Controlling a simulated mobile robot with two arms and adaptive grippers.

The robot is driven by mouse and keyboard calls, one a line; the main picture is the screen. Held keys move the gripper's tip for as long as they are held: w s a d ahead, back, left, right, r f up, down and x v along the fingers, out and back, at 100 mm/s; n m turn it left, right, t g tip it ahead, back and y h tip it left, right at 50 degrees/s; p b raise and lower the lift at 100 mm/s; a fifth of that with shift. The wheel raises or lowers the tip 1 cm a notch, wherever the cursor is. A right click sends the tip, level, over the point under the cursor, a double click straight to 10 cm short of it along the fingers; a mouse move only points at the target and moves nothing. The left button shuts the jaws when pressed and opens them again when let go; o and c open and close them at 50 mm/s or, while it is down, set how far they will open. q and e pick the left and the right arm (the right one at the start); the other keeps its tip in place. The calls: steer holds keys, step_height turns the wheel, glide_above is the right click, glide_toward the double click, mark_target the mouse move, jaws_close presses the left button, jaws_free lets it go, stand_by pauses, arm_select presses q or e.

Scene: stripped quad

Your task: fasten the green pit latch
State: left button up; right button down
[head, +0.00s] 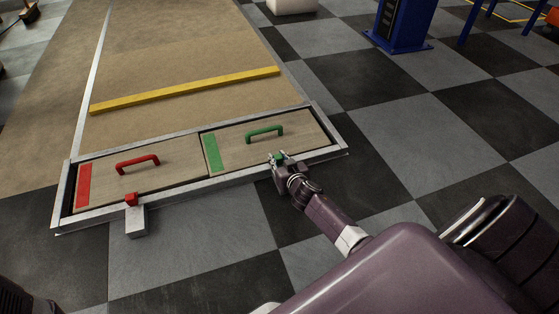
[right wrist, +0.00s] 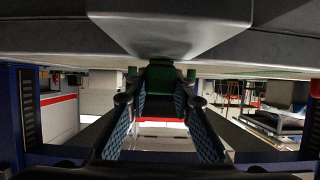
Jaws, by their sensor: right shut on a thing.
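The green pit latch (head: 280,157) is a small green block at the front edge of the pit frame, below the wooden cover with the green stripe and green handle (head: 265,131). My right gripper (head: 279,158) is at the latch and shut on it, partly hiding it. In the right wrist view the green latch (right wrist: 160,75) shows between the fingers of my right gripper (right wrist: 160,92). My left gripper is not in view.
A second cover with a red handle (head: 138,164) lies to the left, with a red latch (head: 132,199) on a grey block at its front edge. A yellow bar (head: 185,91) lies behind the covers. A blue stand (head: 403,25) is at the back right. Checkered floor in front is clear.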

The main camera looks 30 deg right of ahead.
mark_target(279, 160)
steer(key=shift+w+d+r, duration=0.1)
steer(key=shift+r, duration=0.05)
steer(key=c, duration=2)
jaws_free()
steer(key=shift+c, duration=0.2)
steer(key=o, duration=0.4)
steer(key=shift+w, duration=0.1)
steer(key=shift+v, duration=3.75)
